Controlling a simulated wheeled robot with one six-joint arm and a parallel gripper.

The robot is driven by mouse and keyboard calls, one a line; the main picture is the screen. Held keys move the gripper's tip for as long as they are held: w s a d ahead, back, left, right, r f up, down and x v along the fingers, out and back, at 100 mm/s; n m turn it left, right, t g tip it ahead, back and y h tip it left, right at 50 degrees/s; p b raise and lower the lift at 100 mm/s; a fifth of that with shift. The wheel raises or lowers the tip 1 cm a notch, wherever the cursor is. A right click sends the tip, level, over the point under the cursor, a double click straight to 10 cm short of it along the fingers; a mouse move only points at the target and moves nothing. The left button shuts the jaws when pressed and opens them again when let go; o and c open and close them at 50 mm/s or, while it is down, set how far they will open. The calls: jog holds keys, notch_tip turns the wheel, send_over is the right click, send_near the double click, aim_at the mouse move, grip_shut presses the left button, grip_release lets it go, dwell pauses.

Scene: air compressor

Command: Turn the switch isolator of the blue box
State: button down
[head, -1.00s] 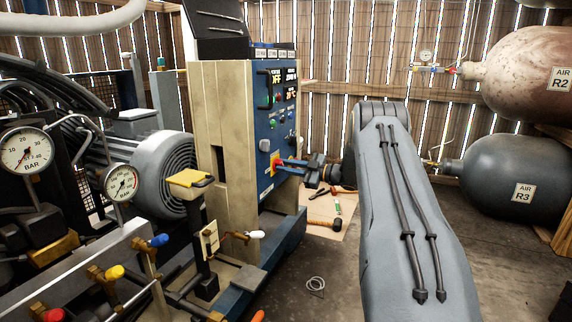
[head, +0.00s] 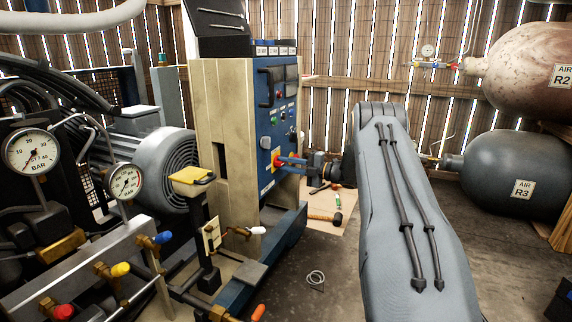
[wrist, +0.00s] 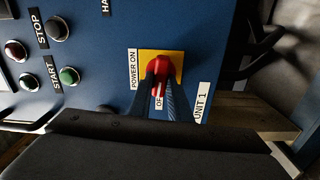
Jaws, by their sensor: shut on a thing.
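The blue box (head: 283,125) is a cabinet with a blue front and beige sides. Its switch isolator is a red knob on a yellow plate, low on the front (head: 275,157). In the wrist view the red knob (wrist: 160,66) sits on the yellow plate (wrist: 177,58), with a "POWER ON" label beside it. My gripper (wrist: 160,82) is shut on the knob, one finger each side of its handle. The handle points down the wrist picture toward a partly hidden "OFF" label. In the head view my gripper (head: 284,162) reaches the panel from the right. The displays above look dark.
START and STOP buttons (wrist: 63,52) are near the switch. A dark handle (wrist: 262,50) stands out at the box's edge. A yellow-topped post (head: 193,176) and valves with coloured handles stand front left. Tools, including a hammer (head: 325,218), lie on the floor behind.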

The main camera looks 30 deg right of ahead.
jog(key=shift+n, duration=0.5)
jog(key=c, duration=1.6)
grip_release()
jog(key=shift+c, duration=0.2)
jog(key=shift+s, duration=0.1)
jog(key=p+v, duration=0.2)
jog(key=v, duration=0.5)
jog(key=shift+s+d, duration=0.25)
